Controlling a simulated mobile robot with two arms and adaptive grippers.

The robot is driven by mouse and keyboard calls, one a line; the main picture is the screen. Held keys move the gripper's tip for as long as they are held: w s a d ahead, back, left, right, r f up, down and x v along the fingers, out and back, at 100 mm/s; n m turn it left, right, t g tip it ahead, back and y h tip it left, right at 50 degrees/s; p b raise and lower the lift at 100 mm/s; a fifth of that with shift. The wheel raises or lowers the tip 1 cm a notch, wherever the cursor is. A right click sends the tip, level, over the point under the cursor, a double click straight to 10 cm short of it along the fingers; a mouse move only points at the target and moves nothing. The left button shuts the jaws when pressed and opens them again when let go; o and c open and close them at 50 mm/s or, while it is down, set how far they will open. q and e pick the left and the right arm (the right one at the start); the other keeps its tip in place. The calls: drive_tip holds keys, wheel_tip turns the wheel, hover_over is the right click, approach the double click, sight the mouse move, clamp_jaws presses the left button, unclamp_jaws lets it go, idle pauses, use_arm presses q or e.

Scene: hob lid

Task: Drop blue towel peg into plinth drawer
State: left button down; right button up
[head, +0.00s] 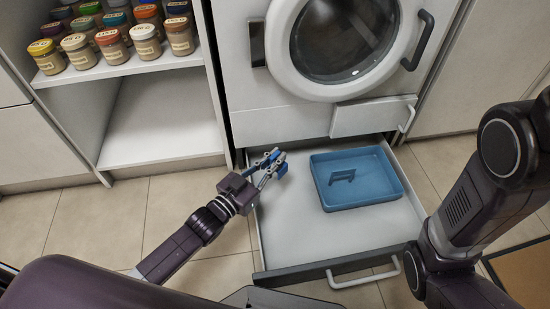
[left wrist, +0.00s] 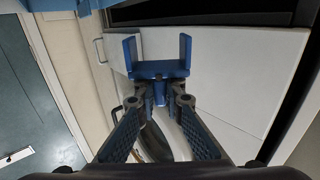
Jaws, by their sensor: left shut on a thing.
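The blue towel peg (left wrist: 158,70) is held between the two fingertips of my left gripper (left wrist: 158,98), with its U-shaped end pointing away from the fingers. In the head view my left gripper (head: 269,171) is over the left side of the pulled-out plinth drawer (head: 290,232), with the small blue peg (head: 281,169) at its tips. The drawer is open and white inside, with a dark front. My right gripper is out of view; only its arm shows at the right.
A blue tray (head: 365,204) stands in the drawer's right part, with a dark blue shape (head: 342,175) in it. A washing machine (head: 292,123) is above the drawer. Shelves with several jars (head: 111,46) are at the left. The drawer floor left and front of the tray is bare.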

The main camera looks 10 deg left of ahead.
use_arm(q)
drive_tip(key=c, duration=2)
unclamp_jaws()
drive_tip(key=shift+o, duration=0.2)
drive_tip(key=shift+s, duration=0.1)
drive_tip(key=shift+s+a, duration=0.2)
drive_tip(key=shift+s, duration=0.15)
drive_tip(key=v, duration=1.1)
